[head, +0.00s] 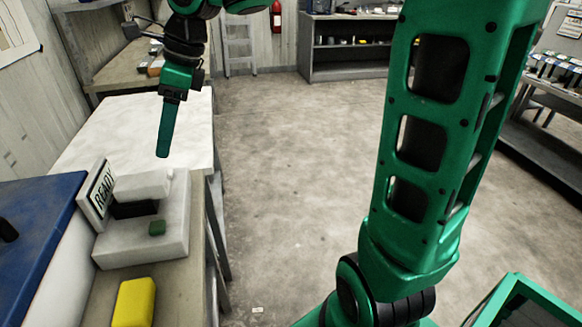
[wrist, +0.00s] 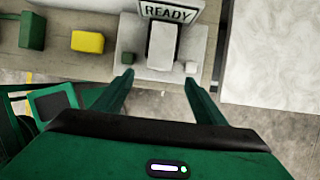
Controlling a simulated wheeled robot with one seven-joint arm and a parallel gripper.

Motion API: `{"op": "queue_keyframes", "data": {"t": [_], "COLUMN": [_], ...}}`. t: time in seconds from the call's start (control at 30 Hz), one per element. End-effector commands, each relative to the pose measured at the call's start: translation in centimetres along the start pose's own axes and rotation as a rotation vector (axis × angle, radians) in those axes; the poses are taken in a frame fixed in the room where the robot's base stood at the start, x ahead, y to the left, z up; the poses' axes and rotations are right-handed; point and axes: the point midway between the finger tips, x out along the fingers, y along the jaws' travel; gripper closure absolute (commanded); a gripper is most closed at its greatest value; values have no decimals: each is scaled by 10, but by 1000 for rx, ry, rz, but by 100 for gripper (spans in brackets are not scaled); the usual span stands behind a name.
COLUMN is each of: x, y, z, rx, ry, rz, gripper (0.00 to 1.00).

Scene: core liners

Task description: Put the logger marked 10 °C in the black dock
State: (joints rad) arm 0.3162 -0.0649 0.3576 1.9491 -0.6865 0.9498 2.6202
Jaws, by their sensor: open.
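No logger with a readable 10 °C mark shows. A plain yellow block (head: 135,302) lies on the bench near the stand; it also shows in the wrist view (wrist: 87,42). A dark green block (wrist: 32,30) shows further left in the wrist view. I cannot tell whether either is a logger.
The pale stand (head: 120,249) has a READY sign (head: 98,194) and a small green cube (head: 157,228). A blue surface (head: 35,220) is at left. A white tabletop (head: 110,125) lies behind the stand. Shelving (head: 345,62) stands at the back. The middle floor is clear.

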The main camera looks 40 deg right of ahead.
Motion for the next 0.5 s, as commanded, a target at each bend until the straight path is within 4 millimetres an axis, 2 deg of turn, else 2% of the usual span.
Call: {"op": "queue_keyframes", "data": {"t": [0.13, 0.23, 0.5], "x": [0, -1, -11], "y": [-1, -2, 4], "z": [-11, -34, -133], "rx": [-36, -115, -443], "ry": [15, 48, 191], "rz": [-12, -31, -54], "gripper": [35, 35, 35]}}
